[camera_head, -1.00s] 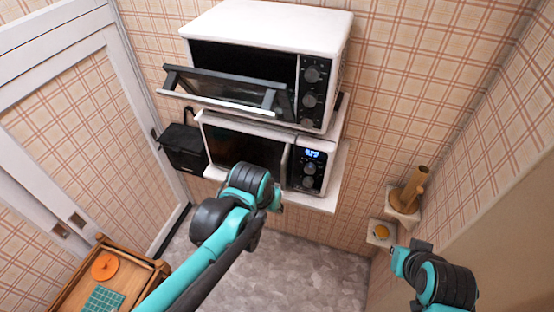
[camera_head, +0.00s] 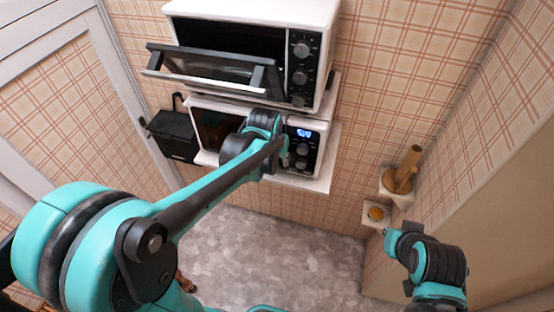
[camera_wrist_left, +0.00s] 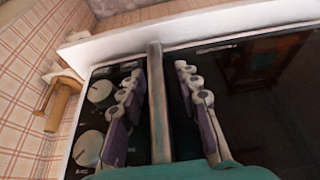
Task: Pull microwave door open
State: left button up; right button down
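The white microwave (camera_head: 321,140), with a blue lit display and dark door, sits on a shelf below another oven. Its door looks shut. In the left wrist view, its upright handle bar (camera_wrist_left: 158,100) stands between the two fingers of my left gripper (camera_wrist_left: 162,105). The fingers are apart, with a gap visible on each side of the bar. In the head view, my left wrist covers the middle of the microwave front and hides the handle. My right gripper (camera_head: 398,240) is at lower right, away from the microwave; its finger opening is not clear.
An upper white oven (camera_head: 255,12) has its door (camera_head: 210,68) hanging open just above the microwave. A black box (camera_head: 174,135) hangs at left. Small wall shelves (camera_head: 396,195) with a wooden item are at right.

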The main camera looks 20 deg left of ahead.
pick_arm(q)
grip_shut()
